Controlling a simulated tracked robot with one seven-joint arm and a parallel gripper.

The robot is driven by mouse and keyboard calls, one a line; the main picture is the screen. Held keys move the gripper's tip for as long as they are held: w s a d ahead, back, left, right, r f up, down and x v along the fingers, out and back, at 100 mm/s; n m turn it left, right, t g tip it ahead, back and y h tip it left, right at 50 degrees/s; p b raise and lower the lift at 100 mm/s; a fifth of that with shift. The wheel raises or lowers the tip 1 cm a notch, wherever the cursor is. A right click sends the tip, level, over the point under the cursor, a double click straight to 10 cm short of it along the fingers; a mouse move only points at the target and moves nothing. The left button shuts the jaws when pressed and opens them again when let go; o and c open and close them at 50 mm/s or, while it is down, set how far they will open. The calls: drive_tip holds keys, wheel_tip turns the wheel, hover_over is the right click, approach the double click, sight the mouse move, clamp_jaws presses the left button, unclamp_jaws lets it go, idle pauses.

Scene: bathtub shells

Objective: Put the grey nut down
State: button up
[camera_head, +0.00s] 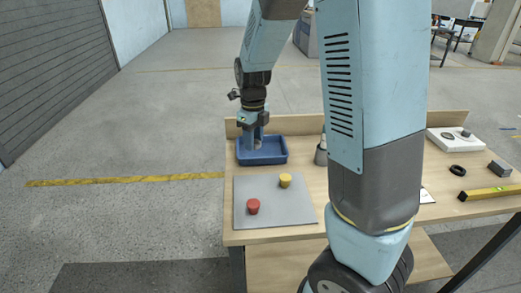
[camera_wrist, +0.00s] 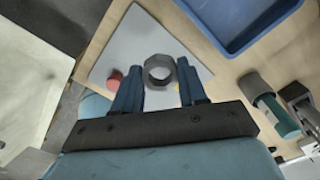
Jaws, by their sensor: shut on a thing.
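My gripper (camera_head: 257,138) shows at the blue tray (camera_head: 266,161) in the head view, with its fingers pointing down. In the wrist view my gripper (camera_wrist: 158,74) is shut on the grey nut (camera_wrist: 160,58), a hexagonal ring between the fingertips. The nut is clear of the surface, with the grey mat (camera_wrist: 130,45) behind it. The blue tray (camera_wrist: 238,20) is at the upper right of the wrist view and looks empty there. I cannot clearly make out the nut in the head view.
A red piece (camera_head: 253,206) and a yellow piece (camera_head: 285,180) stand on the grey mat (camera_head: 270,213). My arm hides the table's middle. To the right are a black ring (camera_head: 457,170), a white board (camera_head: 445,148), a dark block (camera_head: 498,169) and a yellow level (camera_head: 488,193).

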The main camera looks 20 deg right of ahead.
drive_tip(key=s+d+m, duration=0.1)
drive_tip(key=d, duration=0.5)
hover_over(261, 153)
wheel_tip(261, 153, down, 10)
drive_tip(key=shift+s+r, duration=0.15)
drive_tip(key=shift+r, duration=0.1)
drive_tip(key=shift+d+f, duration=0.1)
drive_tip(key=shift+f, duration=0.1)
drive_tip(key=shift+w+f, duration=0.2)
drive_tip(key=shift+f, duration=1.4)
drive_tip(key=shift+s+f, duration=0.15)
drive_tip(key=shift+f, duration=0.15)
